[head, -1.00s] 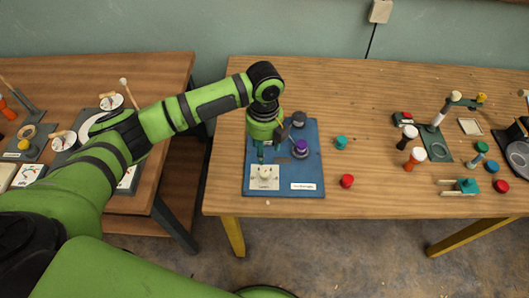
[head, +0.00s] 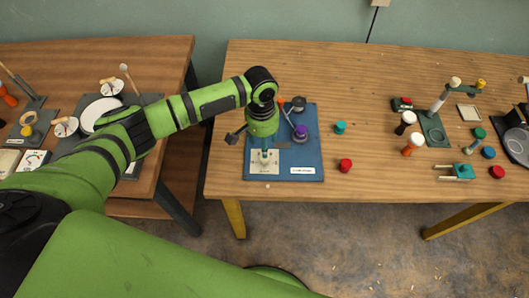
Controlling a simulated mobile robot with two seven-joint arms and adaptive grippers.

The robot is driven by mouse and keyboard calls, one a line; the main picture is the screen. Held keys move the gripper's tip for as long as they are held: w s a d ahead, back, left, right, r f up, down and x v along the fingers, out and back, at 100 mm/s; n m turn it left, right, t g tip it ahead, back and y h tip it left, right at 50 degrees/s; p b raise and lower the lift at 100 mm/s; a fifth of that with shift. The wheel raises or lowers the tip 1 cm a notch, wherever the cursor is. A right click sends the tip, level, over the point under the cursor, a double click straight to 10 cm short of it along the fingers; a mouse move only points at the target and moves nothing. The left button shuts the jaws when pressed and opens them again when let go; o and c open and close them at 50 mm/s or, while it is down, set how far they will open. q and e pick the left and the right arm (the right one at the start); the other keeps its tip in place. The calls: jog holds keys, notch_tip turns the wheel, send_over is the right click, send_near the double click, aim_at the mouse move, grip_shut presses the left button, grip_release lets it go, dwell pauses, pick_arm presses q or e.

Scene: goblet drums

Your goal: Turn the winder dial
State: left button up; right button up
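The winder dial appears to be the small pale knob on a white square plate (head: 257,168), at the front left of a blue board (head: 282,172) on the right table. My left gripper (head: 264,154) points straight down over this plate, its teal fingertips at the knob and mostly covering it. From this view I cannot tell whether the fingers are closed on the knob or only around it. A dark block (head: 236,135) sticks out to the left of the wrist. My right gripper is out of view.
A purple-topped knob (head: 300,132) stands on the same board close to my wrist. A teal knob (head: 340,127) and a red knob (head: 345,165) lie right of the board. More devices crowd the right end of the table (head: 350,80). Another table (head: 160,60) stands left, across a gap.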

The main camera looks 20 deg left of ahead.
pick_arm(q)
jog(key=shift+f+n, duration=0.4)
jog(key=shift+f, duration=0.1)
jog(key=shift+d+f+p, duration=0.15)
jog(key=shift+f+p, duration=0.35)
jog(key=shift+f, duration=2.65)
grip_shut()
